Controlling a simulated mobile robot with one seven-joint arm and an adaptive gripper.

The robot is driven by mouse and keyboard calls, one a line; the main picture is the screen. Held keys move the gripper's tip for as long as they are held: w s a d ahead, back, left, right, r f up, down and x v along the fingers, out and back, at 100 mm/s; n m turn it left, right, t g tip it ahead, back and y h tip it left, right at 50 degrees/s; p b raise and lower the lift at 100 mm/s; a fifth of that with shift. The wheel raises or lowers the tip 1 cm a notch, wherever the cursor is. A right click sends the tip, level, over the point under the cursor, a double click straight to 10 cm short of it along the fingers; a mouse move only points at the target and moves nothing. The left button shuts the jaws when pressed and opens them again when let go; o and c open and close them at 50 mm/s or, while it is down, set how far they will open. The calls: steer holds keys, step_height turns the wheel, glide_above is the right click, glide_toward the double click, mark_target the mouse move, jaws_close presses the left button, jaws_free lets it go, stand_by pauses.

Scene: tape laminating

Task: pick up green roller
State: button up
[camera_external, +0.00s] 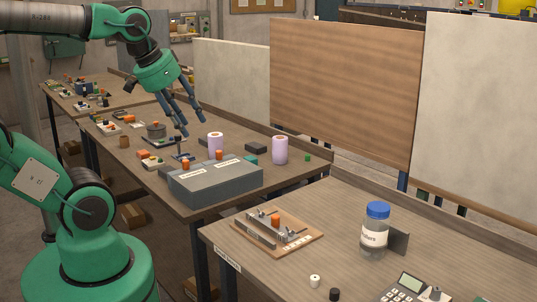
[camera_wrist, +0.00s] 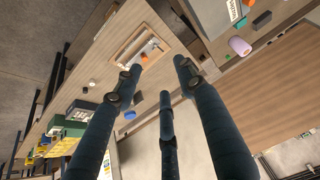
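A small green piece (camera_external: 307,158) lies on the middle workbench, right of a lilac roll (camera_external: 280,150). A teal-green block (camera_external: 250,159) sits behind the grey box; I cannot tell which of the two is the green roller. In the wrist view, a teal piece (camera_wrist: 262,20) and a small green piece (camera_wrist: 241,23) show at the upper right, near a lilac roll (camera_wrist: 240,46). My gripper (camera_external: 193,127) is above the middle workbench, left of both green pieces and apart from them. Its fingers (camera_wrist: 160,76) are spread with nothing between them.
A second lilac roll (camera_external: 215,146) and a dark block (camera_external: 256,148) stand nearby. The near bench holds a wooden fixture (camera_external: 258,243) and a blue-capped jar (camera_external: 375,232). Tall panels (camera_external: 345,85) stand behind.

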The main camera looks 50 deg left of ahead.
steer(key=shift+r, duration=0.1)
stand_by(0.3)
